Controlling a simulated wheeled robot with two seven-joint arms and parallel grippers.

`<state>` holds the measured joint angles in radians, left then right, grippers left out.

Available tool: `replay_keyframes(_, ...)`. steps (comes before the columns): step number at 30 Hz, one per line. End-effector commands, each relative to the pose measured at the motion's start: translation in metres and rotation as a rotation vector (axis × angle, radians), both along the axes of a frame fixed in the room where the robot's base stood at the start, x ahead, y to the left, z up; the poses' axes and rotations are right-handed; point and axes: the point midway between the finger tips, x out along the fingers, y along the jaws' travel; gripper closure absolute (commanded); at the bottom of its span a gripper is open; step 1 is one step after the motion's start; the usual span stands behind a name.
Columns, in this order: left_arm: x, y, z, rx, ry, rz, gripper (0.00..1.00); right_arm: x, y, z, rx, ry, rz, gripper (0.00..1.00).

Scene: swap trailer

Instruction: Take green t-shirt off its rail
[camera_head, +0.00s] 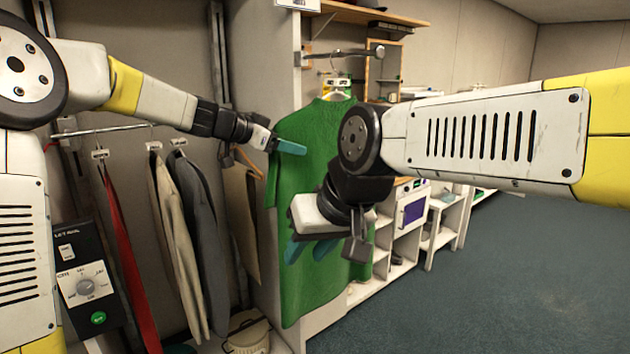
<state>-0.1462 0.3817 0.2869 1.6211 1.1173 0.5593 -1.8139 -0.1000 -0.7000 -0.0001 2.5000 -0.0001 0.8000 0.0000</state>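The green t-shirt (305,190) hangs on a hanger (337,86) with a yellow-green tag, beside the end of a white partition. A short metal rail (345,54) with a round end juts out above it. My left gripper (290,147) is at the shirt's left shoulder and sleeve; its teal fingers overlap in view, so its opening cannot be judged. My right gripper (308,250) is in front of the shirt's lower half, its two teal fingers apart with green cloth showing between them. Contact with the cloth is unclear. My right forearm hides the shirt's right side.
Behind the white partition (262,60) on the left, a red garment (130,260), a beige one (178,240) and a grey jacket (205,230) hang. A dark control box (88,285) is at lower left. White shelves (400,245) stand behind; the floor at right is clear.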

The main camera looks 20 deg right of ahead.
Motion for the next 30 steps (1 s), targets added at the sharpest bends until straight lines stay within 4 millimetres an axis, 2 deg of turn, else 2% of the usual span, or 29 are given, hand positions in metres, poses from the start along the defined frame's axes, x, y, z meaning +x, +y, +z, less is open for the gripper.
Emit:
replay_keyframes(9,0.0024,-0.0045,-0.0016,0.0,-0.001,0.001,0.33,0.0,0.0,0.0,0.0,0.0,0.0,0.64)
replay_keyframes(19,0.0023,-0.0043,-0.0017,0.0,-0.001,0.001,0.98,0.0,0.0,0.0,0.0,0.0,0.0,0.64)
replay_keyframes(30,0.0022,-0.0044,-0.001,-0.001,-0.002,0.0,1.0,0.0,0.0,0.0,0.0,0.0,0.0,0.64)
